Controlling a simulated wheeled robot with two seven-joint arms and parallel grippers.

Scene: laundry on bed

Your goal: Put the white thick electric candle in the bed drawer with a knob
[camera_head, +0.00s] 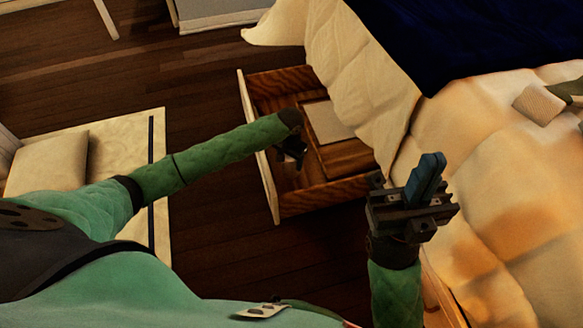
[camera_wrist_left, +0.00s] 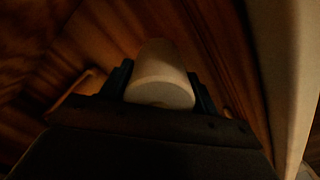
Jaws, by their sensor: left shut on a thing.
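The white thick candle (camera_wrist_left: 162,80) shows in the left wrist view, upright-looking between the two blue fingers of my left gripper (camera_wrist_left: 162,88). My left gripper is shut on it. In the head view my left gripper (camera_head: 292,155) is over the open wooden bed drawer (camera_head: 325,196), inside its outline, and the candle is hidden there. Brown wood surrounds the candle in the wrist view; I cannot tell if it touches the drawer floor. The drawer's knob is not visible. My right gripper (camera_head: 428,175) points up, with its blue fingers close together and nothing between them.
A flat pale item (camera_head: 328,122) lies in the drawer beside my left gripper. The bed's cream quilt (camera_head: 375,75) hangs along the drawer's right side. A dark blue blanket (camera_head: 470,30) and a small beige cushion (camera_head: 538,104) are on the bed. Bare floor (camera_head: 205,90) lies left of the drawer.

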